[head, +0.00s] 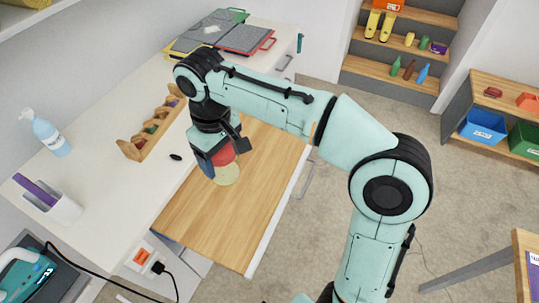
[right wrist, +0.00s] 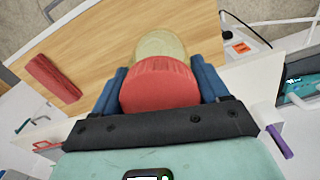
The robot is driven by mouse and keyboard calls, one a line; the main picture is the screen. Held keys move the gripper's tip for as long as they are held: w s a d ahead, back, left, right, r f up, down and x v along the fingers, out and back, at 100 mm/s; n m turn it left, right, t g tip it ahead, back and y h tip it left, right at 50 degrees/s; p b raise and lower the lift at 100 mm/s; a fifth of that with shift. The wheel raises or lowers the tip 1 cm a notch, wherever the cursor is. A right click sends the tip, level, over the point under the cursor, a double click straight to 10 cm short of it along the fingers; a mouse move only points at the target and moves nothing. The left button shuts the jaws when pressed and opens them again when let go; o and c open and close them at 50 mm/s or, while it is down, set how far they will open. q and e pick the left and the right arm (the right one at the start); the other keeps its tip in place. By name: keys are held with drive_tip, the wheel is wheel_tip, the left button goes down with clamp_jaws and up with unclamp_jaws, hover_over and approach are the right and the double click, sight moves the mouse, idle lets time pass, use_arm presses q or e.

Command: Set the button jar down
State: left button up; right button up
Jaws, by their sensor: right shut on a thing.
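The button jar (head: 228,175) has a pale yellow, see-through body and a red lid. My right gripper (head: 213,160) is shut on it, and the jar is over the pale wooden surface (head: 205,220) that sticks out beside the white counter. In the right wrist view, the blue fingers (right wrist: 160,90) flank the ribbed red lid, and the yellowish jar body (right wrist: 160,45) shows beyond it. I cannot tell whether the jar's base touches the wood. My left gripper is not in view.
A wooden rack (head: 150,135) and a small black object (head: 176,157) are on the white counter (head: 110,140). A spray bottle (head: 50,135) stands at left. A red ribbed object (right wrist: 52,78) lies on the wood in the wrist view. The wood's near part is clear.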

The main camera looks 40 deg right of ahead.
drive_tip(key=shift+s+f, duration=0.15)
drive_tip(key=shift+f, duration=0.1)
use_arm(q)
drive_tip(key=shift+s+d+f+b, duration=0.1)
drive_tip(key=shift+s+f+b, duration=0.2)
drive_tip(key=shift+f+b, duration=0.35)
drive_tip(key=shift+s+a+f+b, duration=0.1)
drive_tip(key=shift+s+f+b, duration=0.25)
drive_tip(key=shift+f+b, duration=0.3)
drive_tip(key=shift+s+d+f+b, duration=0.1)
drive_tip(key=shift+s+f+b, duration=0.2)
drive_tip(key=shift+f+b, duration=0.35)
use_arm(e)
drive_tip(key=shift+f, duration=9.75)
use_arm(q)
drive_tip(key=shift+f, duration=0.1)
